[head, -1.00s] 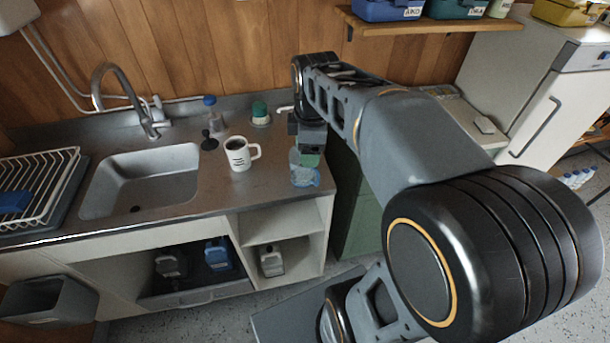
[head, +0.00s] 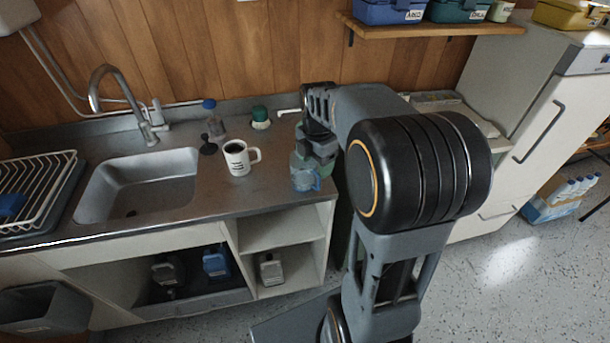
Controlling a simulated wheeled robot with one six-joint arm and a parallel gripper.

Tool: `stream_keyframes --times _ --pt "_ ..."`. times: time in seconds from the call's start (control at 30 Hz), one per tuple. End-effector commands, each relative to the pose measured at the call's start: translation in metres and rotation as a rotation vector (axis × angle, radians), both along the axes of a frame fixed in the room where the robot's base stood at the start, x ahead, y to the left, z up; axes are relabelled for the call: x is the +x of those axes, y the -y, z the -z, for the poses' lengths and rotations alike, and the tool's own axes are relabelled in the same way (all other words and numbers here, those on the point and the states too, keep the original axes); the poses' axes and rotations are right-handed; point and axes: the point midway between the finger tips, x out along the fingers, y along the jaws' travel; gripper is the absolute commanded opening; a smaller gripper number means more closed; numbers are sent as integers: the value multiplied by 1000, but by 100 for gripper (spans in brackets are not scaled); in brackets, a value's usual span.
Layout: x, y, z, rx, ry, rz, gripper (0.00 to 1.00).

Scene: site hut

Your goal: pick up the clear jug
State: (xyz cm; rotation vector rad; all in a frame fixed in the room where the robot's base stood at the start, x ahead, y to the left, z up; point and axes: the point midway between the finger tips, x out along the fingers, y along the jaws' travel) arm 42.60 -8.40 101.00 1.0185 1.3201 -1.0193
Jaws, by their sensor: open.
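The clear jug (head: 303,179), bluish and see-through with a handle on its right, stands on the counter near its front right corner. My gripper (head: 312,160) is open at the jug, just above and behind its rim in the picture. Its fingertips are hard to make out against the jug, and I cannot tell whether they touch it. My gripper and wrist hide part of the jug's upper right side.
A white mug (head: 237,158) with a dark drink stands left of the jug. A green-capped container (head: 260,118) and a blue-topped bottle (head: 211,118) stand behind. The sink (head: 140,182) and dish rack (head: 30,190) are farther left. The counter between mug and jug is clear.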

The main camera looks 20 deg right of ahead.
Motion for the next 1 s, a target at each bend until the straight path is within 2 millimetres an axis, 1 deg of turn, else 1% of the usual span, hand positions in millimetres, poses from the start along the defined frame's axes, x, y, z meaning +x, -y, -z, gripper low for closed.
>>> stream_keyframes --times 0.17,0.4,0.5,0.63,0.87,1.0 --pt "-1 0 9 0 -2 1 68" --pt "-3 1 41 1 -3 1 68" --pt "-3 1 50 0 -2 1 68" --pt "-3 1 56 0 0 1 68" --pt "-3 1 56 0 0 1 68" --pt "-3 2 56 0 1 1 55"
